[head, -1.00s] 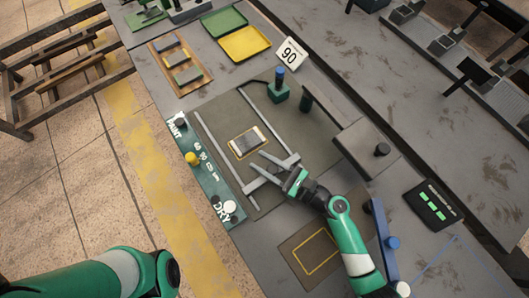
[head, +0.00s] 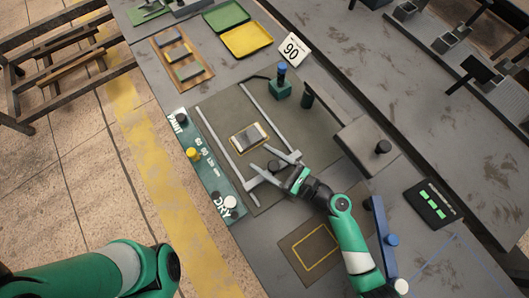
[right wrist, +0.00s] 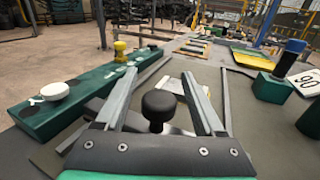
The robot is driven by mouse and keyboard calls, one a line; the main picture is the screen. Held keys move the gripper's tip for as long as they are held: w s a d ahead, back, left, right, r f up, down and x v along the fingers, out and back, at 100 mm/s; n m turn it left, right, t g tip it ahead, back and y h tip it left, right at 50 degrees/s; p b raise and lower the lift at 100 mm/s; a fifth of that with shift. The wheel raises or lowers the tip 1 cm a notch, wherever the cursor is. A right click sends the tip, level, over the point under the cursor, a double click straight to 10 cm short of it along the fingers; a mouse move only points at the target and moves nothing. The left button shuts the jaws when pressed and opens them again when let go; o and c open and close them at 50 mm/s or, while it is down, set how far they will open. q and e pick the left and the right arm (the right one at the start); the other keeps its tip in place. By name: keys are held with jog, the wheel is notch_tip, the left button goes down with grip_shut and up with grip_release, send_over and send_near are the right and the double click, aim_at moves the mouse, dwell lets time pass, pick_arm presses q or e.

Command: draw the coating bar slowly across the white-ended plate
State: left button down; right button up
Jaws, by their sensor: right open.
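The white-ended plate (head: 248,138) lies inside a yellow outline on a dark mat between two pale rails. The coating bar (head: 256,182) lies across the rails at the near side of the plate, partly covered by my gripper. Its black knob (right wrist: 158,104) stands upright between my right fingers, with gaps on both sides. My right gripper (head: 260,160) is open, low over the bar; its fingers also show in the right wrist view (right wrist: 160,76). My left gripper is out of view.
A green panel (head: 205,165) with knobs lies left of the rails. A green block with a blue knob (head: 281,88) and a "90" sign (head: 291,49) stand behind. A grey block (head: 363,147) is at right. A yellow-outlined mat (head: 311,253) lies nearer.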

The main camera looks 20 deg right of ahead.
jog(key=shift+p+v, duration=0.55)
jog(key=shift+v, duration=3.05)
jog(key=shift+a, duration=0.1)
jog(key=w+a+r+n+y, duration=0.2)
jog(key=w+r+n, duration=0.2)
jog(key=r, duration=0.4)
jog(key=w+a+r+n+y, duration=0.2)
jog(key=w+r+n, duration=0.25)
jog(key=r, duration=0.35)
notch_tip(320, 180, up, 39)
jog(key=n+t+h, duration=0.4)
jog(key=n+t, duration=0.5)
jog(key=n, duration=1)
send_over(278, 169)
jog(key=w+d, duration=0.1)
jog(key=w, duration=0.3)
jog(key=s+d+r+n+t+h, duration=0.2)
jog(key=s+d+r+t+h, duration=0.15)
jog(key=d+h, duration=0.4)
notch_tip(278, 169, up, 32)
jog(key=w+a+h+p, duration=0.1)
jog(key=p, duration=3.1)
jog(key=shift+a+f, duration=0.15)
jog(key=shift+f, duration=0.1)
